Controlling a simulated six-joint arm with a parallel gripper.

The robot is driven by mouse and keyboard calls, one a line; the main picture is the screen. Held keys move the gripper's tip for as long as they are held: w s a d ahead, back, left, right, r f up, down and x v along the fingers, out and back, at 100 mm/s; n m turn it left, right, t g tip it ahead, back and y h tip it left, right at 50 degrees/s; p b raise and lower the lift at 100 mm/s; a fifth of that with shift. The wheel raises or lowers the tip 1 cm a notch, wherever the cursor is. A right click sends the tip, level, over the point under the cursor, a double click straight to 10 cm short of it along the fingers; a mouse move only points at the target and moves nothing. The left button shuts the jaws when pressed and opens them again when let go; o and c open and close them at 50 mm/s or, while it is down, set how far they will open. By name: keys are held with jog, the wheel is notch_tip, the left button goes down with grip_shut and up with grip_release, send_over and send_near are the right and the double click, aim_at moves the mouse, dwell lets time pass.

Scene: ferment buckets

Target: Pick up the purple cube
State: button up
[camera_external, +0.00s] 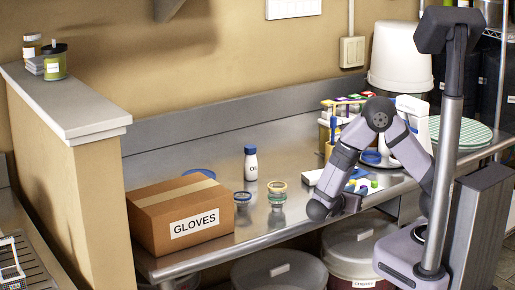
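I cannot make out a purple cube for certain in the external view. A few small blue and green blocks (362,187) lie on the steel counter just right of my arm's lower end. They are too small to tell apart well. My gripper (328,207) is low at the counter's front part, left of these blocks and close to them. Its fingers are dark and small, and partly hidden by my wrist, so I cannot see whether they are open or whether anything is between them.
A cardboard box marked GLOVES (180,215), small jars (277,197) and a white bottle (251,163) stand on the counter to the left. A white bucket (400,58) and a green round mat (462,133) are at the right.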

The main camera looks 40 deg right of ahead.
aim_at(362, 187)
jog(key=shift+p+x, duration=0.35)
jog(key=shift+x, duration=1.95)
jog(key=shift+w, duration=0.1)
jog(key=shift+r, duration=0.1)
grip_shut()
